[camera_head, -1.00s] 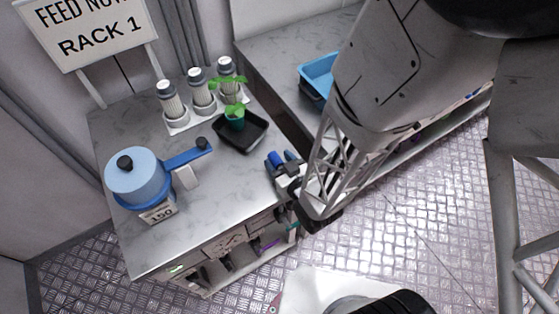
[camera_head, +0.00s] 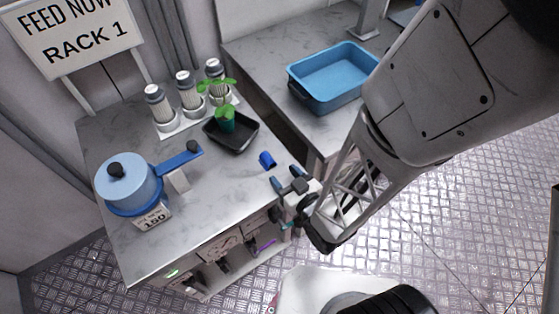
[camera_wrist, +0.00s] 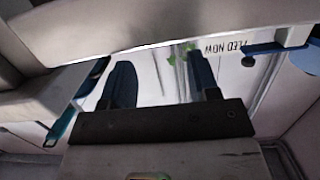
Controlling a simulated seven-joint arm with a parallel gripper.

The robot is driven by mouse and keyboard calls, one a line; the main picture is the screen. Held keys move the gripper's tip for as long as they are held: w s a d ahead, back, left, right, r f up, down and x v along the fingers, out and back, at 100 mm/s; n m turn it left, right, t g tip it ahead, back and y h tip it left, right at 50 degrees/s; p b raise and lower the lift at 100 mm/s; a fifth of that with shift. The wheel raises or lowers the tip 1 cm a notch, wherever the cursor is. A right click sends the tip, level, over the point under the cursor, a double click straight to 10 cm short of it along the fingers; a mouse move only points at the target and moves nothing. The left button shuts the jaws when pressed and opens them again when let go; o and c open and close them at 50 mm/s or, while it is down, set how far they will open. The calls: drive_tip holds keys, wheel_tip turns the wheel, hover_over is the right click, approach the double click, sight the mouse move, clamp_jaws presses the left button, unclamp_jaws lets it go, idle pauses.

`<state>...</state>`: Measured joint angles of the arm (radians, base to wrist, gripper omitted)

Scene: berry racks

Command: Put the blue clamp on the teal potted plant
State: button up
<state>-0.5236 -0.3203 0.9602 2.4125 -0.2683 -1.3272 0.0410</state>
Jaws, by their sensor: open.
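The small blue clamp (camera_head: 267,160) lies on the grey marbled bench near its right edge, in the head view. The teal potted plant (camera_head: 227,124), with green leaves, stands in a black tray (camera_head: 243,146) further back. My gripper (camera_head: 287,178) is open and empty, just in front of the clamp and apart from it, at the bench's right edge. In the wrist view, my two dark blue fingers (camera_wrist: 162,82) are spread apart. Green plant leaves (camera_wrist: 181,56) show beyond them; I cannot make out the clamp there.
A blue pot (camera_head: 131,184) with a long handle stands at the left on a stand marked 150. Several white-and-grey canisters (camera_head: 190,92) stand behind the plant. A blue bin (camera_head: 333,75) sits on the other bench, across a gap.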

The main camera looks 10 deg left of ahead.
drive_tip(key=shift+v, duration=2.6)
drive_tip(key=o, duration=0.4)
drive_tip(key=shift+o, duration=0.2)
drive_tip(key=shift+r, duration=0.1)
